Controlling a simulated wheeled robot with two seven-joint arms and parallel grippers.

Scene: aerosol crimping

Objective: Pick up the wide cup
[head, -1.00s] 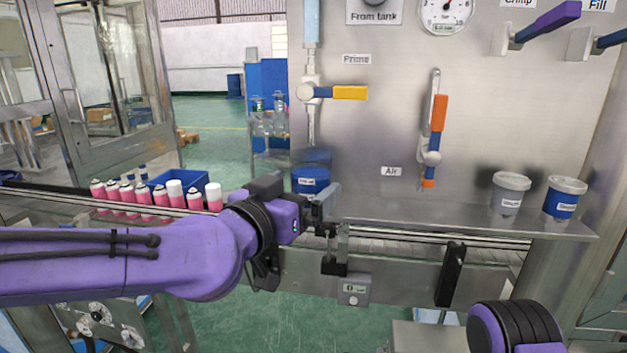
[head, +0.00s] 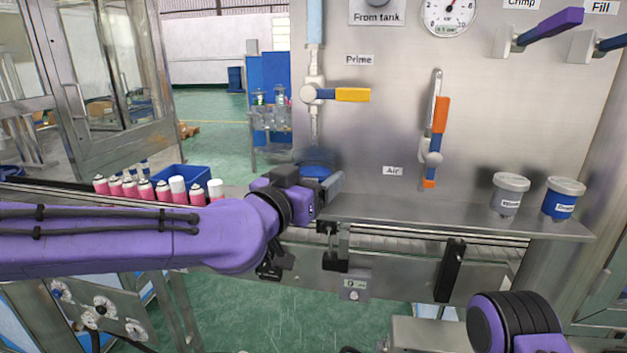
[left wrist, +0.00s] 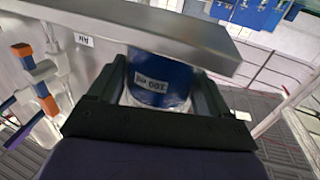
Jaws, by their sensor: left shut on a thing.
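The wide cup, a blue cup (left wrist: 162,66) with a white label, sits between the two fingers of my left gripper in the left wrist view. My left gripper (left wrist: 158,88) is shut on its sides. In the head view my left gripper (head: 328,186) is at the left end of the steel shelf. It hides most of the cup; only some blue (head: 316,170) shows above it. I cannot tell whether the cup still touches the shelf. My right gripper is not in view.
The steel shelf (head: 430,213) runs along the panel; two lidded pots, one grey (head: 509,193) and one blue (head: 562,199), stand at its right end. Several pink-and-white cans (head: 162,192) and a blue crate (head: 181,177) are at left. The shelf's middle is clear.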

